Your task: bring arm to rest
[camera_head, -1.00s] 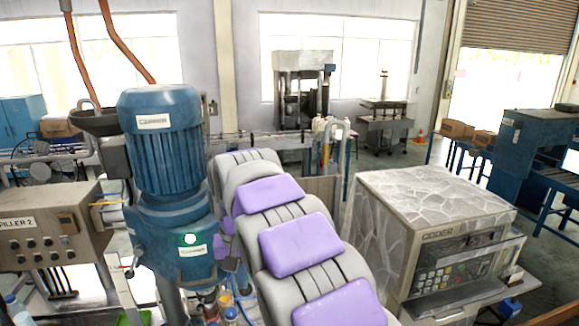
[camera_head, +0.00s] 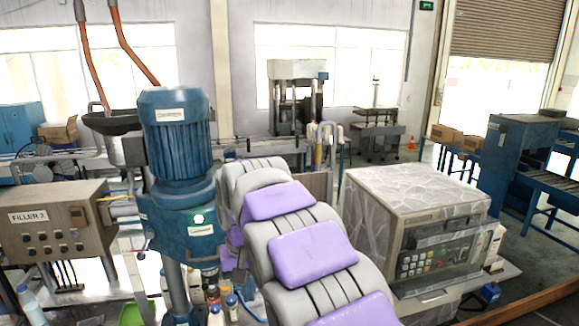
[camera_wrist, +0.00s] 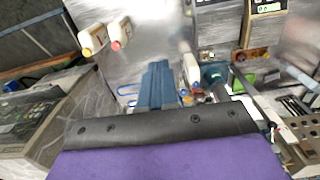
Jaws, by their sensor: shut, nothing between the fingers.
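My arm, in grey and purple segments, rises from the bottom middle of the head view and bends away behind the blue filler motor. My gripper is hidden there. In the wrist view, my gripper (camera_wrist: 159,68) shows as two blue fingers side by side beyond the black and purple edge of my arm. It is shut and empty. Below and beyond it are small bottles and a metal surface. I cannot tell whether the fingertips touch anything.
The blue filler motor (camera_head: 176,135) stands close left of my arm, beside the FILLER 2 control box (camera_head: 52,232). Bottles (camera_head: 214,300) stand at its foot. The coder machine (camera_head: 420,225) is close on the right. Open floor (camera_head: 545,265) lies at the far right.

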